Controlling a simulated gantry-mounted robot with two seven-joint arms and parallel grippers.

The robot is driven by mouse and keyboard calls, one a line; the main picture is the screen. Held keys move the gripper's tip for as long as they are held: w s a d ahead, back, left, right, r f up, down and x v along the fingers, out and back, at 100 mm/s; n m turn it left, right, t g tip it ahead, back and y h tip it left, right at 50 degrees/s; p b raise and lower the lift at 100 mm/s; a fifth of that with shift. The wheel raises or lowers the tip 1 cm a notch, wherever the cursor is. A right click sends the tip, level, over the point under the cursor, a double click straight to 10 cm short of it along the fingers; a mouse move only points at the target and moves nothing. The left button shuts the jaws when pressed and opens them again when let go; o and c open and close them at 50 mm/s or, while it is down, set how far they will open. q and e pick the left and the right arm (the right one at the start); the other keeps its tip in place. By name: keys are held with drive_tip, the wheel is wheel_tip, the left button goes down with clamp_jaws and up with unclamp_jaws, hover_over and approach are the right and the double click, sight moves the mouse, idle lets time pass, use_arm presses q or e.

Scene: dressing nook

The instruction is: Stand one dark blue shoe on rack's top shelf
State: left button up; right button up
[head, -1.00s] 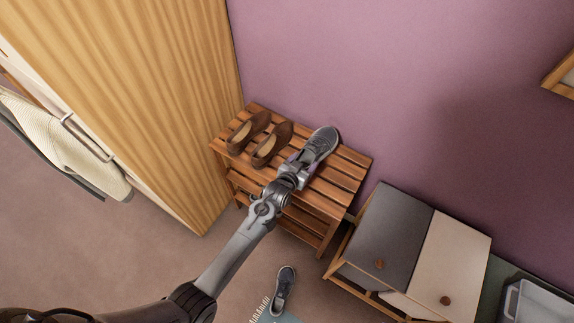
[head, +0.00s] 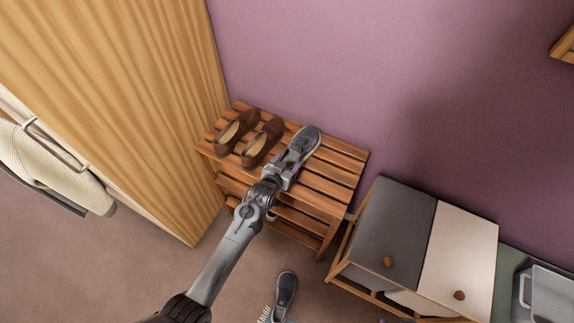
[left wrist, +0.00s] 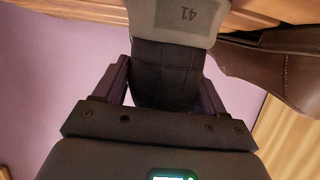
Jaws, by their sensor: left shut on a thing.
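My left gripper (head: 284,172) is shut on the heel end of a dark blue shoe (head: 306,141) with a grey sole. The shoe is over the top shelf of the wooden rack (head: 335,172), toe toward the wall, right of the brown pair. I cannot tell whether its sole touches the slats. In the left wrist view the dark heel (left wrist: 165,75) sits between the fingers (left wrist: 165,88), with a grey part marked 41 above it. A second dark blue shoe (head: 285,290) lies on the floor in front of the rack. My right gripper is not in view.
Two brown shoes (head: 262,142) stand on the left of the top shelf; one also shows in the left wrist view (left wrist: 265,65). The shelf's right end is bare. A wooden wardrobe panel (head: 130,100) is at left, a two-door cabinet (head: 395,235) at right.

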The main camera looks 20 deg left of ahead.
use_arm(q)
drive_tip(key=shift+r, duration=0.1)
drive_tip(key=o, duration=1.2)
drive_tip(key=shift+o, duration=0.2)
drive_tip(key=shift+s+a+r, duration=0.1)
drive_tip(key=shift+s+r, duration=0.15)
drive_tip(key=shift+s, duration=0.35)
drive_tip(key=s+r+g, duration=0.2)
drive_tip(key=s+g, duration=0.1)
drive_tip(key=s, duration=0.9)
drive_tip(key=s+a+r+g+p, duration=0.1)
drive_tip(key=s+r+g, duration=0.2)
drive_tip(key=s, duration=0.9)
drive_tip(key=s+a+r+m+g, duration=0.1)
drive_tip(key=s+r+g, duration=0.2)
drive_tip(key=s, duration=0.9)
drive_tip(key=shift+s+a+r+g+y+p, duration=0.15)
drive_tip(key=shift+s+r+g+y+p, duration=0.1)
drive_tip(key=shift+g+y+p, duration=0.2)
